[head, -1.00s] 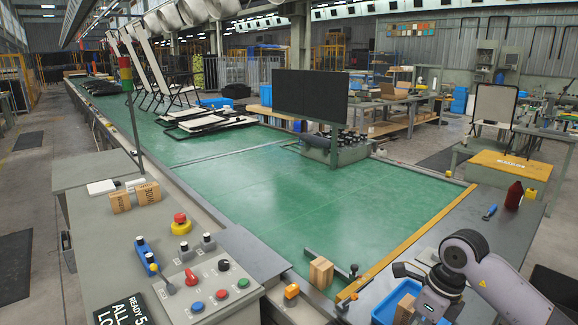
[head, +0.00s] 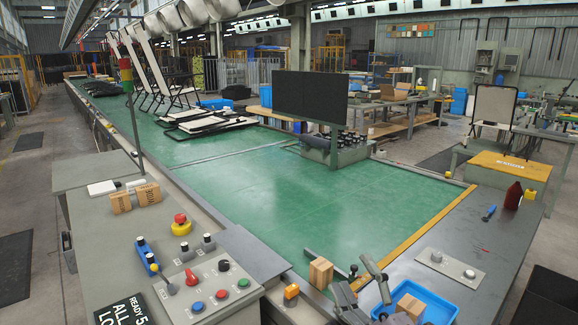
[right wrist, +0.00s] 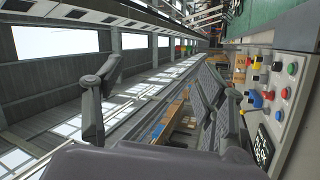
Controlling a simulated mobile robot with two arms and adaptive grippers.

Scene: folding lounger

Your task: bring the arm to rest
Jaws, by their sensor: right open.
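My right gripper (head: 356,283) is at the bottom of the head view, beside the blue tray (head: 447,307). Its two grey fingers are apart and nothing is between them. In the right wrist view the fingers (right wrist: 157,72) also stand wide apart with an empty gap. That view is turned on its side, with windows behind one finger and the control panel (right wrist: 283,85) at the right. My left gripper is in neither view.
One wooden block (head: 320,271) stands at the green conveyor's (head: 300,200) near edge; another (head: 410,305) is at the blue tray. A button panel (head: 205,282) fills the lower left. A red bottle (head: 513,196) and blue-handled tool (head: 489,212) are on the right bench.

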